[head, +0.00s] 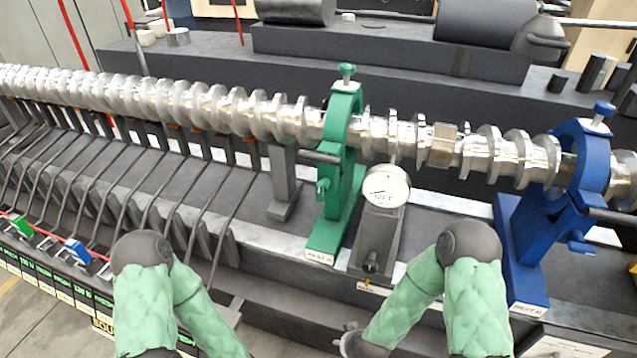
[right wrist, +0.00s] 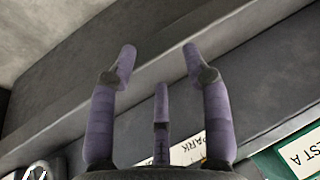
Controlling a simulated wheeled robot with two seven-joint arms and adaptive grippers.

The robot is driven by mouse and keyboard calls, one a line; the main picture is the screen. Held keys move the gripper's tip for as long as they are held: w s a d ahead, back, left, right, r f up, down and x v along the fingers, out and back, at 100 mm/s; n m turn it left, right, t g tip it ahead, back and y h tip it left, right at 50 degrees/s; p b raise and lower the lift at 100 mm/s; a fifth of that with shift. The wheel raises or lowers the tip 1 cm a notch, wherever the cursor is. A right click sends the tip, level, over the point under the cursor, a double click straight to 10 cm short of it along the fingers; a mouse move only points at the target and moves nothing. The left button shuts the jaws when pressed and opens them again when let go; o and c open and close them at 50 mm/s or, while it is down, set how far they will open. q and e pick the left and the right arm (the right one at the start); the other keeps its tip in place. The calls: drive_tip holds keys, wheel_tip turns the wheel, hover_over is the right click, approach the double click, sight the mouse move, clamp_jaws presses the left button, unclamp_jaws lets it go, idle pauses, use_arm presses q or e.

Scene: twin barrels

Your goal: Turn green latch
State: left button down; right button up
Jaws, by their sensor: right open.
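The green latch stand (head: 335,185) clamps around a long metal shaft (head: 300,120) near the middle of the head view. It has a green knob (head: 347,72) on top, a dark bar handle (head: 320,157) and a small green lever (head: 323,187) on its left side. My right gripper (right wrist: 160,58) is open and empty in the right wrist view, over grey surfaces. The foot of the green stand (right wrist: 285,160), with a white label, lies at that view's lower right. In the head view my right wrist is low, below the stand. My left gripper is out of view.
A round gauge (head: 386,187) stands just right of the green stand. A similar blue stand (head: 545,220) holds the shaft farther right. A row of dark levers (head: 140,190) lines the left side. Dark cylinders (head: 485,22) lie behind.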

drive_tip(key=w+a+r+t+h+p, duration=0.1)
drive_tip(key=w+r+p, duration=0.2)
drive_tip(key=r, duration=0.3)
drive_tip(key=w+a+r+t+p, duration=0.2)
drive_tip(key=w+r+p, duration=0.1)
drive_tip(key=w+r, duration=0.15)
drive_tip(key=m+t+h+p, duration=0.2)
drive_tip(key=t+h+p, duration=0.3)
drive_tip(key=p, duration=0.9)
approach(321, 192)
drive_tip(key=x, duration=1.1)
drive_tip(key=shift+w+f, duration=0.1)
drive_tip(key=shift+t, duration=0.3)
clamp_jaws()
